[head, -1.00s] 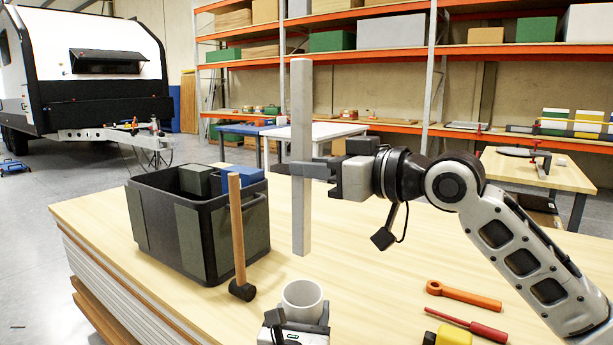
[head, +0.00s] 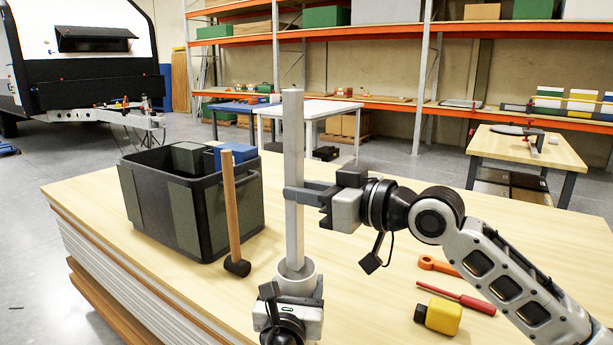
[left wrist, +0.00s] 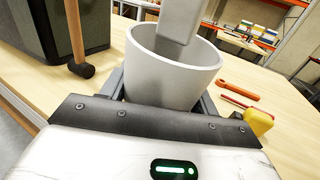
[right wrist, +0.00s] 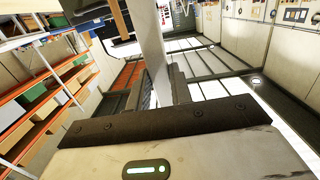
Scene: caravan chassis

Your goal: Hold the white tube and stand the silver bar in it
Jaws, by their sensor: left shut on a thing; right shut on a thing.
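The white tube (head: 312,270) stands upright on the table, open end up, in the head view. My left gripper (head: 296,290) is shut on it; in the left wrist view the tube (left wrist: 160,80) sits between the fingers. The silver bar (head: 293,150) is upright. My right gripper (head: 294,192) is shut around its middle, and the bar also shows in the right wrist view (right wrist: 152,50). The bar's lower end is at the tube's mouth and appears just inside the rim in the left wrist view (left wrist: 182,22). How deep it reaches is hard to tell.
A dark crate (head: 185,215) with blue and dark things in it stands left on the wooden table (head: 400,220). A mallet (head: 234,215) leans beside it.

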